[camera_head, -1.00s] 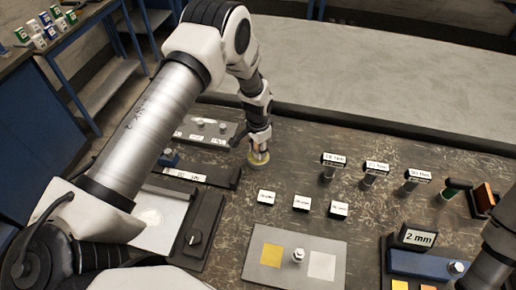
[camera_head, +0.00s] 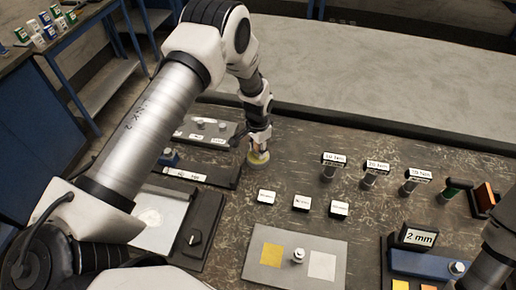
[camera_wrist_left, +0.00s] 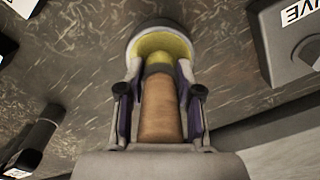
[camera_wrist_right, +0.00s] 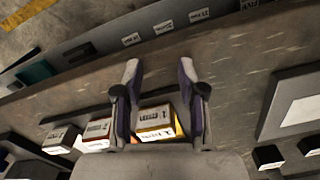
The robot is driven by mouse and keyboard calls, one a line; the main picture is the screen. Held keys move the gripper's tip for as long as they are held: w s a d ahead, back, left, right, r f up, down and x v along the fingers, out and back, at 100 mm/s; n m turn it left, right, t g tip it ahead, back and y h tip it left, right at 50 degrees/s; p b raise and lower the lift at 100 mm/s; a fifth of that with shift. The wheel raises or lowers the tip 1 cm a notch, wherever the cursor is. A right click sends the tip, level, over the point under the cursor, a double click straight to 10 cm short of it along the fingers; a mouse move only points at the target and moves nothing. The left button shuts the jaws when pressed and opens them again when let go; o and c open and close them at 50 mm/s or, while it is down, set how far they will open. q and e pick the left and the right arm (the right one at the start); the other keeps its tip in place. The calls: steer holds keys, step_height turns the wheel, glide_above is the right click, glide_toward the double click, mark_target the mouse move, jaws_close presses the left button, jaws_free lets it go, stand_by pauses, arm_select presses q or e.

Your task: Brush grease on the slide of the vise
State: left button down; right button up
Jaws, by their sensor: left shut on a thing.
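My left gripper (camera_head: 260,138) is shut on a brush with a brown wooden handle (camera_wrist_left: 160,108), pointing down. The brush's head is at a small round pale pot (camera_wrist_left: 136,37) with yellow grease inside; this pot also shows below my gripper in the head view (camera_head: 258,160). Whether the bristles touch the grease is hard to tell. My right gripper (camera_wrist_right: 160,72) is open and empty, above small labelled blocks. I cannot surely make out the vise; a dark long fixture with a label (camera_head: 186,175) lies left of the pot.
Labelled posts (camera_head: 329,172) stand to the right, with three small labelled blocks (camera_head: 301,203) nearer. A grey plate (camera_head: 255,275) with yellow and white squares lies at the front. A grey plate with knobs (camera_head: 190,131) is behind the arm. The table between pot and posts is clear.

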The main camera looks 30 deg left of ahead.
steer(key=shift+r, duration=0.1)
arm_select(q)
steer(key=shift+r+p, duration=2.25)
steer(key=shift+r, duration=1.25)
arm_select(e)
steer(key=shift+r, duration=2.15)
arm_select(q)
steer(key=shift+f, duration=0.1)
